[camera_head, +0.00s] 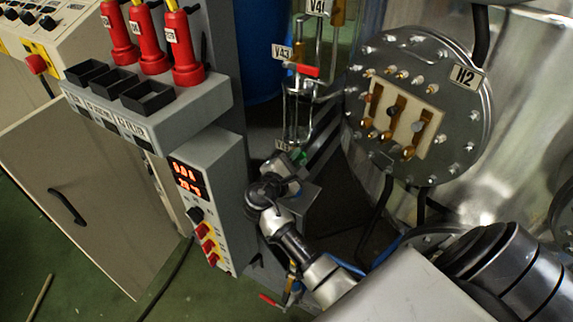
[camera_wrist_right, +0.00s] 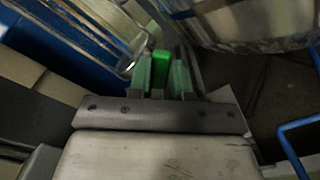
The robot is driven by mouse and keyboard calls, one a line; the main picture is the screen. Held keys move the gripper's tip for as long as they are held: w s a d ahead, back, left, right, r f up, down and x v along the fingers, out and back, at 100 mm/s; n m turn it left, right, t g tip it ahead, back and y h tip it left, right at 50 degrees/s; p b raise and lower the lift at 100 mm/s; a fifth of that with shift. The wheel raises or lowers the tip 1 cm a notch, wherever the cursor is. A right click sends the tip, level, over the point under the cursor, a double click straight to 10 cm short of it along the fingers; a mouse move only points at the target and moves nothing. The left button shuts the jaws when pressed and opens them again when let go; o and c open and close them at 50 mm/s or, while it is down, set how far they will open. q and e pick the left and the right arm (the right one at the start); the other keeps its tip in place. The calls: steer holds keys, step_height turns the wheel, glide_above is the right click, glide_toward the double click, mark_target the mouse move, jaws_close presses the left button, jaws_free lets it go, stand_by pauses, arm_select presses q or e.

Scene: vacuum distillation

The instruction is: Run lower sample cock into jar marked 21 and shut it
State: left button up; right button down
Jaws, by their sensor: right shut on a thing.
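My right gripper (camera_head: 301,164) is at the lower part of the glass and metal pipework, below the tag V43. In the right wrist view, its two fingers (camera_wrist_right: 161,75) are shut on a small green handle (camera_wrist_right: 162,62). The green handle also shows as a small patch in the head view (camera_head: 300,155). A small tag (camera_head: 282,145) beside it is too small to read. The cock's outlet is hidden, and I see no jar marked 21. My left gripper is not in view.
A red lever (camera_head: 308,71) sits at V43 above. A grey control box (camera_head: 228,200) with red digits stands close left. Another red lever (camera_head: 268,299) is low down.

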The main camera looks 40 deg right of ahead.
arm_select(q)
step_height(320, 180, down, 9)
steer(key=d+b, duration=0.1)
steer(key=b, duration=0.7)
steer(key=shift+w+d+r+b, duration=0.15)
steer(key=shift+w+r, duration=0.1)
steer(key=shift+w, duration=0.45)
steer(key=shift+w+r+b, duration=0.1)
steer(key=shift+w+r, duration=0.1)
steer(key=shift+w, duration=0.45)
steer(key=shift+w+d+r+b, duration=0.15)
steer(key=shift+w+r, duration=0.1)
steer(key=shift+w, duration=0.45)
arm_select(e)
steer(key=shift+s+d+f+m, duration=0.15)
steer(key=shift+f+m, duration=0.45)
steer(key=shift+m, duration=0.85)
steer(key=shift+s+f+m, duration=0.25)
steer(key=shift+f+m, duration=0.35)
steer(key=shift+m, duration=0.8)
steer(key=shift+s+d+f+m, duration=0.15)
steer(key=shift+f+m, duration=0.45)
steer(key=shift+m, duration=0.85)
steer(key=shift+a, duration=0.1)
steer(key=c, duration=1)
jaws_free()
steer(key=shift+c, duration=0.2)
